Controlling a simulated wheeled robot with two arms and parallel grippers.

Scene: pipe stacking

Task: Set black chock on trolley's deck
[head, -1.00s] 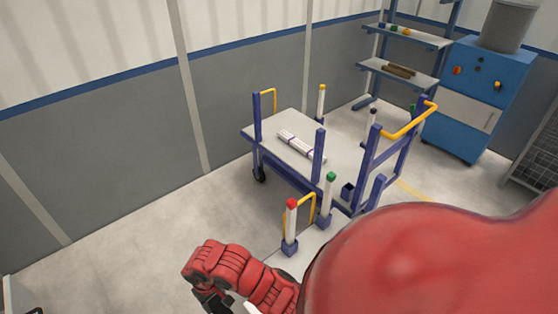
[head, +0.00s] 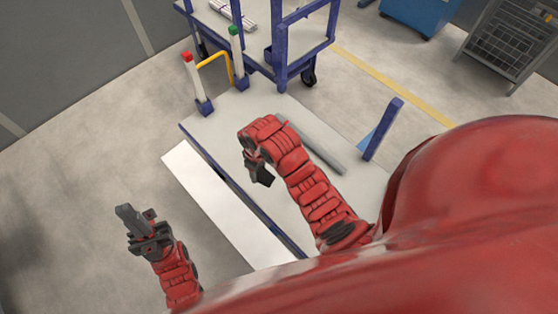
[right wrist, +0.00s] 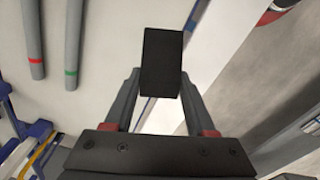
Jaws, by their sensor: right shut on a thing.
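The black chock (right wrist: 161,62) is between the fingers of my right gripper (right wrist: 160,95) in the right wrist view, a dark rectangular block. In the head view that gripper (head: 258,172) points down over the near pale deck (head: 215,125), close to its blue left edge; the chock shows there only as a small dark shape at the fingertips. I cannot tell its height above the surface. My left gripper (head: 135,222) is off to the left, above the floor, with no chock in it that I can make out. Its finger gap is unclear.
A grey pipe (head: 325,157) lies on the deck; the right wrist view shows two pipes, red-banded (right wrist: 33,50) and green-banded (right wrist: 72,50). A white strip (head: 225,205) runs beside the deck. Posts with red (head: 195,80) and green (head: 237,60) tops and a blue post (head: 383,130) stand up.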

